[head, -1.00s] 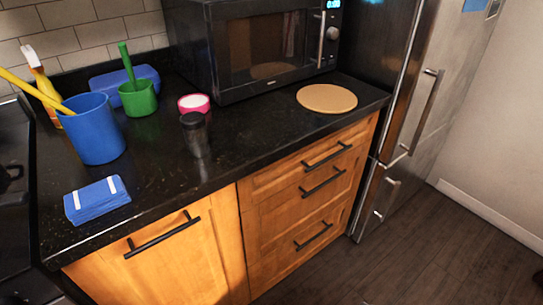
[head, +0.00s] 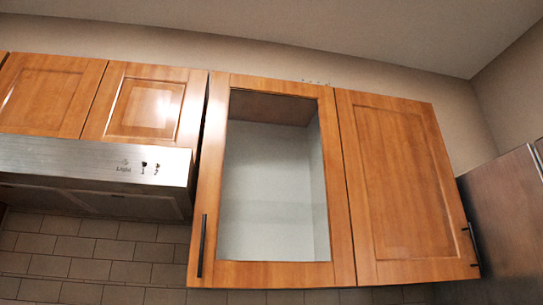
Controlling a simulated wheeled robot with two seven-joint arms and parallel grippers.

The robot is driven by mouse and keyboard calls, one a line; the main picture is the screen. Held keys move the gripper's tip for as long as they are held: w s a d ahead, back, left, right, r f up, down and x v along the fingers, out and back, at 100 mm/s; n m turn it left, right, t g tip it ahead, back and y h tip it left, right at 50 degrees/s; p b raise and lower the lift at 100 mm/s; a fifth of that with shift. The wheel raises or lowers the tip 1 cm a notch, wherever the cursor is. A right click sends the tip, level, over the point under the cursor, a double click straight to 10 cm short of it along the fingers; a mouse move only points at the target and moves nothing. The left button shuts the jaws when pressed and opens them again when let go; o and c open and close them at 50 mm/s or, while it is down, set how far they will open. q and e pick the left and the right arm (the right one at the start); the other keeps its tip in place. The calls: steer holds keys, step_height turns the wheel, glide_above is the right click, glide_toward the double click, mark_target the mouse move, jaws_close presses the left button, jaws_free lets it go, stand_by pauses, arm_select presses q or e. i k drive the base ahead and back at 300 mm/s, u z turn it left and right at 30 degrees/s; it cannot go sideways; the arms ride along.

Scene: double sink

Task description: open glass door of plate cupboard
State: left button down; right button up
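The cupboard with the glass door (head: 214,180) hangs on the wall in the middle of the head view. The door has an orange wooden frame around a clear pane, and a dark vertical handle (head: 201,246) at its lower left. The door looks shut or nearly shut, with a dark gap along its left edge. Through the pane I see pale inner walls and no plates in the part that shows. Neither of my grippers is in view.
A solid wooden cupboard door (head: 395,185) adjoins on the right, with its handle (head: 471,244) at its right edge. A steel range hood (head: 95,160) is on the left under more cupboards. The fridge (head: 510,225) stands at the lower right.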

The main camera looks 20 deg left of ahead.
mark_target(205, 270)
steer(key=u, duration=0.85)
steer(key=i, duration=0.4)
steer(key=z, duration=0.15)
